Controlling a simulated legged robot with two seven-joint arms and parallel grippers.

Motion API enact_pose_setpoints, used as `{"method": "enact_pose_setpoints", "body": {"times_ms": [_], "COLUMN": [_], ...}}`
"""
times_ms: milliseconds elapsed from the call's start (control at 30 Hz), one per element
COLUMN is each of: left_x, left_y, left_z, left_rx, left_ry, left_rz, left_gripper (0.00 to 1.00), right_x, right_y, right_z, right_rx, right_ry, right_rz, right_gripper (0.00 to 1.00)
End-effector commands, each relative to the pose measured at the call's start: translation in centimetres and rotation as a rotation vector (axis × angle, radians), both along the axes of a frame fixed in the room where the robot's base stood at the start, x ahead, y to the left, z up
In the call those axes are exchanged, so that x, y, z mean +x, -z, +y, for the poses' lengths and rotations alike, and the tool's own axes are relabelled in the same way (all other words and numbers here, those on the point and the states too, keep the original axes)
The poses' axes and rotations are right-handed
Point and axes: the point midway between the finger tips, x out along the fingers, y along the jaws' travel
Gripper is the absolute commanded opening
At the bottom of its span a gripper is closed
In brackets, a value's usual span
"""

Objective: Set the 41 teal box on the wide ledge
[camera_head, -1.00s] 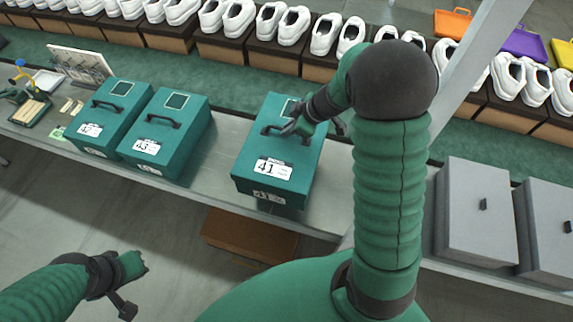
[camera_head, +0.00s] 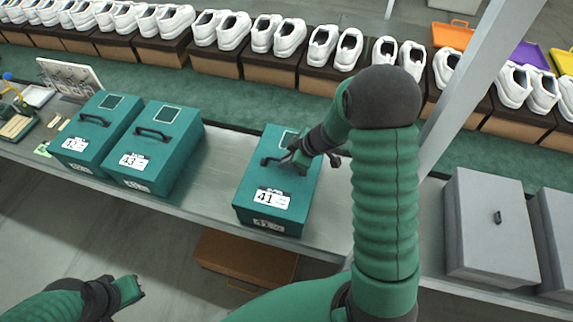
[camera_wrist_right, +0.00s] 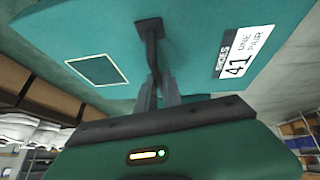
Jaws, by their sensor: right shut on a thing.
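The 41 teal box (camera_head: 255,180) is at the middle of the grey ledge (camera_head: 215,180), close to its front edge, with its 41 label facing me. It looks upright. Whether its base touches the ledge is hard to tell. My right gripper (camera_head: 295,160) is above its lid, shut on the dark handle. In the right wrist view, the fingers (camera_wrist_right: 158,90) close around the handle (camera_wrist_right: 150,45), beside the 41 label (camera_wrist_right: 240,55). My left gripper (camera_head: 130,290) is at the lower left, away from the ledge; its jaw opening is unclear.
Two teal boxes, one labelled 43 (camera_head: 160,145) and another (camera_head: 95,130), stand left on the ledge. Grey boxes (camera_head: 490,225) stand right, beyond a slanted post (camera_head: 460,85). White shoes on brown boxes (camera_head: 270,68) line the back. Bare ledge lies left of the 41 box.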

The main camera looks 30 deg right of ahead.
Motion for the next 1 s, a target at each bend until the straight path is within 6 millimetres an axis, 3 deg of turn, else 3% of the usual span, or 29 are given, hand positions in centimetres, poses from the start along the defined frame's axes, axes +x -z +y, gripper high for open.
{"method": "enact_pose_setpoints", "body": {"times_ms": [33, 233, 267, 400, 733, 1000], "left_x": [0.0, 0.0, 0.0, 0.0, 0.0, 0.0], "left_y": [0.5, 0.3, 0.4, 0.4, 0.2, -1.7], "left_z": [0.0, 0.0, 0.0, 0.0, 0.0, 0.0], "left_rx": [0.0, 0.0, 0.0, 0.0, 0.0, 0.0], "left_ry": [0.0, 0.0, 0.0, 0.0, 0.0, 0.0], "left_rz": [0.0, 0.0, 0.0, 0.0, 0.0, 0.0], "left_gripper": [0.0, 0.0, 0.0, 0.0, 0.0, 0.0], "right_x": [0.1, 0.1, 0.0, 0.0, -0.1, -2.4], "right_y": [0.8, 0.7, 0.9, 0.9, 0.4, -4.1], "right_z": [-0.1, 0.0, 0.0, 0.0, -0.1, -1.4], "right_rx": [0.0, -0.001, -0.001, 0.0, -0.001, -0.002], "right_ry": [0.003, 0.001, 0.0, 0.001, 0.001, 0.001], "right_rz": [-0.001, -0.002, 0.001, 0.001, 0.0, -0.002], "right_gripper": [0.0, 0.0, 0.14, 0.32, 0.32, 0.32]}}
